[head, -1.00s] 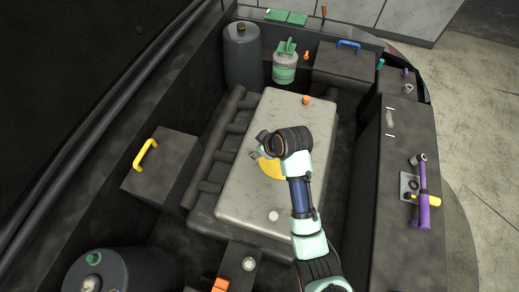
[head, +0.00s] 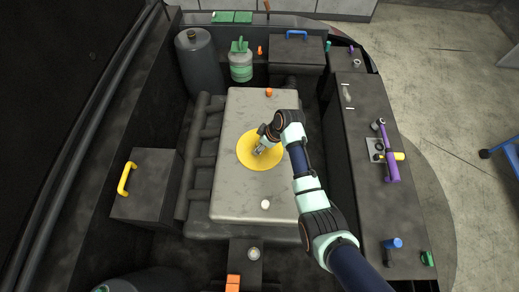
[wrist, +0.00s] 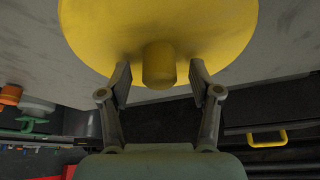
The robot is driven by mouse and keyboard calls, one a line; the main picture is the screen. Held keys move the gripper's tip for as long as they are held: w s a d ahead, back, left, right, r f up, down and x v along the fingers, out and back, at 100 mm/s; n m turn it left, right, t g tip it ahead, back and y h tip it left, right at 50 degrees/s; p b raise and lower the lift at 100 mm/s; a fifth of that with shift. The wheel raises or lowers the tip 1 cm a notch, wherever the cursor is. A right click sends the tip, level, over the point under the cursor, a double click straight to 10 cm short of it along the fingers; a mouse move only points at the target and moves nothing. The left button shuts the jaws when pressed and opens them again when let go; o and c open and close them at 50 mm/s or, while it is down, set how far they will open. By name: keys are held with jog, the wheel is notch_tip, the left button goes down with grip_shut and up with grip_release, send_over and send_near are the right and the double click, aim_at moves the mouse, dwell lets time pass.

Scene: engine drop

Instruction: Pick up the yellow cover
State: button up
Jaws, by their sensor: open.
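The yellow cover (head: 247,160) is a round disc lying on the pale grey engine block in the head view. In the wrist view the yellow cover (wrist: 160,22) fills the top, with a short knob (wrist: 159,65) standing out from its middle. My gripper (head: 261,151) is over the cover in the head view. In the wrist view my gripper (wrist: 159,78) is open, with one finger on each side of the knob. Gaps show between the fingers and the knob. My gripper and wrist hide part of the cover in the head view.
The engine block (head: 235,205) carries an orange cap (head: 268,92) at its far end and a white cap (head: 265,204) near its front. A box with a yellow handle (head: 125,179) stands left. A purple tool (head: 391,165) lies on the right ledge.

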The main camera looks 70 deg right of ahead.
jog(key=shift+w+f, duration=0.2)
jog(key=shift+f, duration=0.05)
grip_shut()
jog(key=shift+r, duration=0.1)
notch_tip(320, 180, up, 20)
jog(key=p, duration=0.4)
